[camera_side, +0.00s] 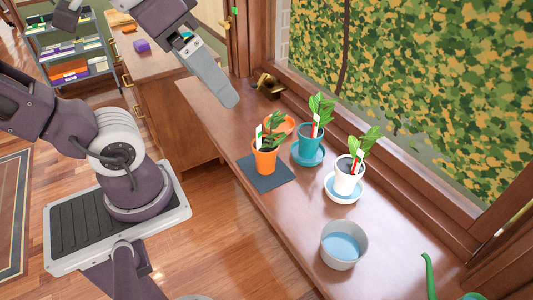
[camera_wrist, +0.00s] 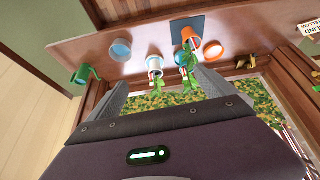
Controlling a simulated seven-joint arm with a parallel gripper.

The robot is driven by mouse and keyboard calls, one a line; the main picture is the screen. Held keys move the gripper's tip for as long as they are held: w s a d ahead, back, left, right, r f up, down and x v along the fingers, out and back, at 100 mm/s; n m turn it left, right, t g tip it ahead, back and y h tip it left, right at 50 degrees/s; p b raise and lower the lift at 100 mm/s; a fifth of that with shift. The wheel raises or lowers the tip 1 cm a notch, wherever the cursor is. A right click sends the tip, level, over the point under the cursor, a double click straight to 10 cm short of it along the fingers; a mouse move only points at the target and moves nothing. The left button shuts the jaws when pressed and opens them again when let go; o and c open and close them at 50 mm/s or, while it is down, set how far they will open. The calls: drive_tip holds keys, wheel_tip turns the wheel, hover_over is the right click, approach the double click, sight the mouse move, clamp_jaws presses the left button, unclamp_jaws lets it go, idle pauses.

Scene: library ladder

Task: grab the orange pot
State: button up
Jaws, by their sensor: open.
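The orange pot (camera_side: 265,162) stands upright on a dark square mat (camera_side: 283,176) on the wooden sill counter. It holds a leafy green plant and a white label. In the wrist view the orange pot (camera_wrist: 191,36) shows beyond the fingertips, near the top. My gripper (camera_side: 231,101) is above the counter, up and left of the orange pot in the side view, and apart from it. In the wrist view my gripper (camera_wrist: 160,76) has its two fingers wide apart, with nothing held. In the side view one finger mostly hides the other.
A teal pot (camera_side: 311,142) and a white pot (camera_side: 346,182), both planted, stand on saucers right of the orange pot. An empty orange saucer (camera_side: 284,122) lies behind it. A water bowl (camera_side: 343,248), a green watering can (camera_side: 429,276) and a brass object (camera_side: 268,85) are also there.

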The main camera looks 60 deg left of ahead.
drive_tip(key=w+n+g+h, duration=0.3)
drive_tip(key=w+n+g, duration=0.2)
drive_tip(key=w+n, duration=0.15)
drive_tip(key=n+h, duration=0.8)
drive_tip(key=n, duration=0.3)
hover_over(272, 157)
drive_tip(key=s+a, duration=0.2)
drive_tip(key=w+a+f+n+t+h, duration=0.2)
drive_tip(key=a+n, duration=0.1)
drive_tip(key=a, duration=0.3)
drive_tip(key=shift+m, duration=0.35)
drive_tip(key=f, duration=2.9)
drive_tip(key=shift+s+d, duration=0.1)
drive_tip(key=shift+d, duration=0.15)
drive_tip(key=x, duration=0.6)
drive_tip(key=shift+d+f, duration=0.15)
drive_tip(key=shift+f, duration=0.2)
drive_tip(key=shift+d+f, duration=0.15)
drive_tip(key=shift+d, duration=0.2)
drive_tip(key=c, duration=2)
clamp_jaws()
